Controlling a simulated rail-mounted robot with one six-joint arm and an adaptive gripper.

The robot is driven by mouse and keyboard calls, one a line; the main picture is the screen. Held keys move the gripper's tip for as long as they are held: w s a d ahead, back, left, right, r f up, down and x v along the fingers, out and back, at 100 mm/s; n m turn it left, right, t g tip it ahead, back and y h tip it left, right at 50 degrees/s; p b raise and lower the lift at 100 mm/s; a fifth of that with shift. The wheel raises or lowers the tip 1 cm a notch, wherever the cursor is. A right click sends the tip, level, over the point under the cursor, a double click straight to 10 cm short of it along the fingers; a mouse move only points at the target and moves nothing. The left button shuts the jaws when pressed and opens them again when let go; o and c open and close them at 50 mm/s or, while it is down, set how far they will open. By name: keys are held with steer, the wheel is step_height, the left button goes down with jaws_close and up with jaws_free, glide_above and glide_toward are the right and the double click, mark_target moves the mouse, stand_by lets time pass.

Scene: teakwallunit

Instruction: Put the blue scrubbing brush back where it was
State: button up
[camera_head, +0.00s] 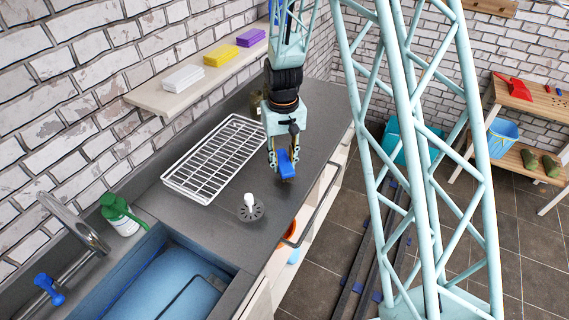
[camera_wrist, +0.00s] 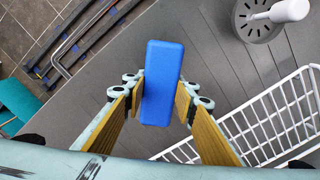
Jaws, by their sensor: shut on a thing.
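The blue scrubbing brush (camera_head: 286,163) is a blue block, with a thin brownish edge low on it in the head view. In the wrist view the brush (camera_wrist: 162,82) shows as a blue rectangle between my two yellowish finger pads. My gripper (camera_head: 279,158) is shut on the brush and holds it over the grey counter (camera_head: 318,138), right of the white wire rack (camera_head: 222,152). I cannot tell how far the brush is above the counter. The brush's underside is hidden in the wrist view.
A drain strainer with a white handle (camera_head: 249,208) stands nearer on the counter. A wall shelf (camera_head: 150,97) holds white, yellow and purple blocks. The counter right of the rack is mostly clear.

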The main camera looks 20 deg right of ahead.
mark_target(284, 154)
steer(key=shift+w+d+f, duration=0.1)
steer(key=shift+w+d, duration=0.15)
steer(key=shift+w, duration=0.35)
steer(key=shift+w+d+f, duration=0.1)
steer(key=shift+w+d, duration=0.15)
steer(key=shift+w, duration=0.35)
steer(key=shift+w+d, duration=0.15)
steer(key=shift+w, duration=0.3)
steer(key=shift+s+f, duration=0.1)
steer(key=shift+f, duration=1.65)
steer(key=shift+f, duration=0.15)
steer(key=o, duration=0.8)
steer(key=shift+r, duration=0.2)
